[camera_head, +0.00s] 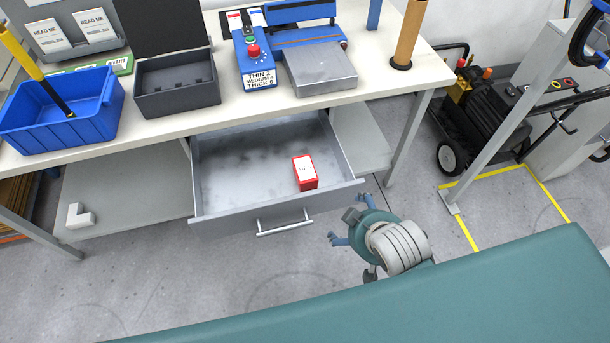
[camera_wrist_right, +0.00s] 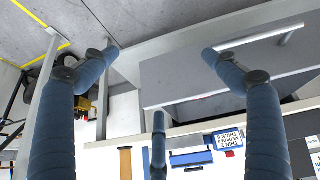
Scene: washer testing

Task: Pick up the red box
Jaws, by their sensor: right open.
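The red box (camera_head: 305,172) with a white label on top lies in the right part of the open grey drawer (camera_head: 235,216) under the workbench. My right gripper (camera_head: 347,216) is open and empty, outside the drawer, off its front right corner in the head view. In the right wrist view my right gripper (camera_wrist_right: 158,85) has its blue fingers spread wide, with the drawer front and its handle beyond them. My left gripper is not in either view.
The workbench top (camera_head: 190,122) overhangs the back of the drawer. It carries a blue bin (camera_head: 60,132), a dark tray (camera_head: 178,98) and a blue control box (camera_head: 254,60). The drawer's handle (camera_head: 284,228) sticks out in front. A bench leg (camera_head: 409,128) stands to the right.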

